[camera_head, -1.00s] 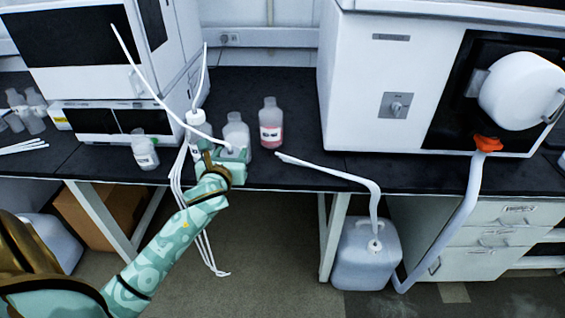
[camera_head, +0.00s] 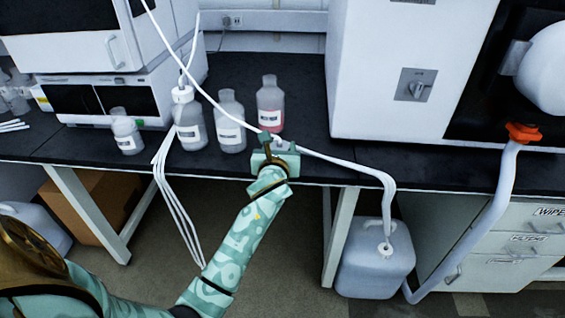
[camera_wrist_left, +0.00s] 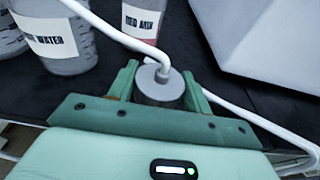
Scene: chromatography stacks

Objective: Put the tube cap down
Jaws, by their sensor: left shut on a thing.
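My left gripper (camera_head: 274,143) is shut on the tube cap (camera_wrist_left: 160,84), a grey-white cap with a white tube (camera_wrist_left: 113,33) running out of its top. In the head view the tube (camera_head: 195,80) rises from the gripper to the upper left. The gripper is over the bench's front edge, in front of the pink-filled bottle (camera_head: 270,105). The cap is mostly hidden by the gripper in the head view. An uncapped clear bottle (camera_head: 230,125) stands left of the gripper. My right gripper is not in view.
A capped bottle with a tube (camera_head: 189,120) and a small bottle (camera_head: 125,132) stand farther left. A white waste tube (camera_head: 350,170) runs from near my gripper to a jerrycan (camera_head: 375,265) on the floor. A white instrument (camera_head: 400,50) stands right; dark bench (camera_head: 305,100) is clear before it.

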